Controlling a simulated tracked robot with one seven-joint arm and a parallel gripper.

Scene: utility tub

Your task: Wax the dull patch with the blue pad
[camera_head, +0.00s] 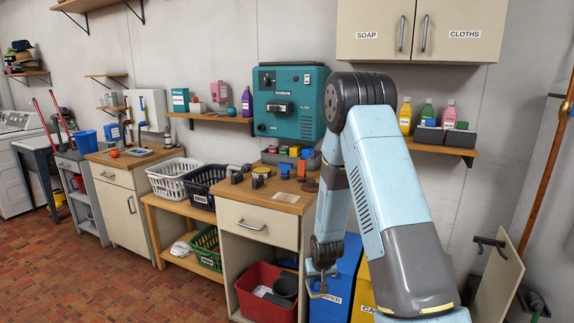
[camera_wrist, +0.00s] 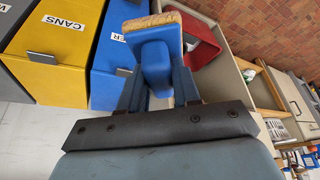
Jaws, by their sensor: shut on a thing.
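My gripper (camera_wrist: 157,88) is shut on the blue pad (camera_wrist: 154,52), whose blue grip sits between the two fingers in the wrist view. The pad has a wide blue back and a tan, fuzzy-looking face edge at its far side. In the head view my arm hangs down in front of the bins, with its lower end beside the counter and below its top. The wooden worktop (camera_head: 262,190) is to the left of my arm. I cannot make out a dull patch in either view.
The worktop holds several small blocks, a yellow round item (camera_head: 261,172) and a blue item (camera_head: 285,170). A blue bin (camera_wrist: 108,75) and a yellow bin labelled CANS (camera_wrist: 50,72) stand close to my gripper. A red tub (camera_head: 265,303) sits under the counter. Open floor lies left.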

